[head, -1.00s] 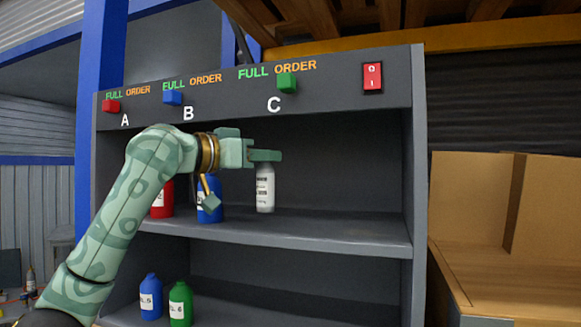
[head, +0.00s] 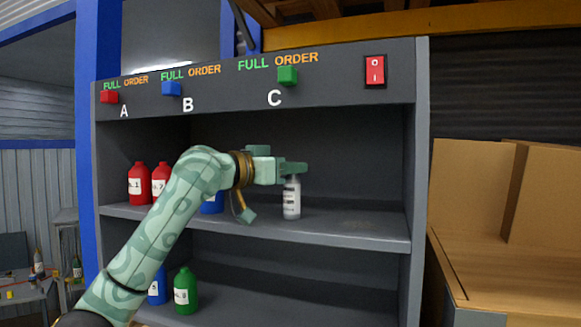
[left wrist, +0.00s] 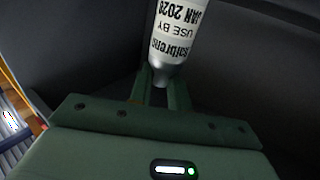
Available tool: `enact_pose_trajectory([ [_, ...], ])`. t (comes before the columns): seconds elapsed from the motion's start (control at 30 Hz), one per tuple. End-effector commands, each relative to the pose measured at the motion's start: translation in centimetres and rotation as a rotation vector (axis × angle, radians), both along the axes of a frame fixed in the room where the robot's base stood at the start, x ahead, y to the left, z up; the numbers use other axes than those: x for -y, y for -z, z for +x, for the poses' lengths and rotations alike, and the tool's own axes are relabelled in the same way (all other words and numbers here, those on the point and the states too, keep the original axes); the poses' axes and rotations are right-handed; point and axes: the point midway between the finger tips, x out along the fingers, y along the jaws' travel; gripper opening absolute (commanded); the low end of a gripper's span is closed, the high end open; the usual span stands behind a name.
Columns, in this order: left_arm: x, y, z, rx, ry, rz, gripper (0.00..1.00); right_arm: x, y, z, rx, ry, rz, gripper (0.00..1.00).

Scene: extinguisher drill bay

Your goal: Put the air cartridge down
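The air cartridge (head: 291,199) is a small pale bottle with printed label text, upright in the head view. My left gripper (head: 298,169) is shut on its top, at the middle shelf of the grey cabinet. Its bottom is at or just above the shelf board (head: 350,228); I cannot tell whether it touches. In the left wrist view the cartridge (left wrist: 180,35) shows "USE BY JAN 2029" upside down, its narrow end between the fingers of the left gripper (left wrist: 160,92). My right gripper is not in view.
Red bottles (head: 138,185) and a partly hidden blue bottle (head: 212,203) stand left on the same shelf. A green bottle (head: 185,291) and a blue one (head: 158,287) are below. The shelf right of the cartridge is clear up to the side wall (head: 419,150).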

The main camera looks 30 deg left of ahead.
Motion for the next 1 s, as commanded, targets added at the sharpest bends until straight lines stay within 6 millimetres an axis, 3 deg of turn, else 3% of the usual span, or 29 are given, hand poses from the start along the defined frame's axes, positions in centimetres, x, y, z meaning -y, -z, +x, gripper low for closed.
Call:
enact_pose_trajectory([
  [0.43,-0.3,-0.2,-0.6,0.002,0.0,-0.001,0.35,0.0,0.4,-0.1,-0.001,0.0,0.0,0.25],
  [0.8,-3.8,0.1,-7.9,0.001,-0.004,0.003,0.35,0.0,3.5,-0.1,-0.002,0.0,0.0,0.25],
  [1.0,-4.9,-0.1,-10.4,0.0,0.0,0.0,0.35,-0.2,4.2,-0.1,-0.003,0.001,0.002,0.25],
])
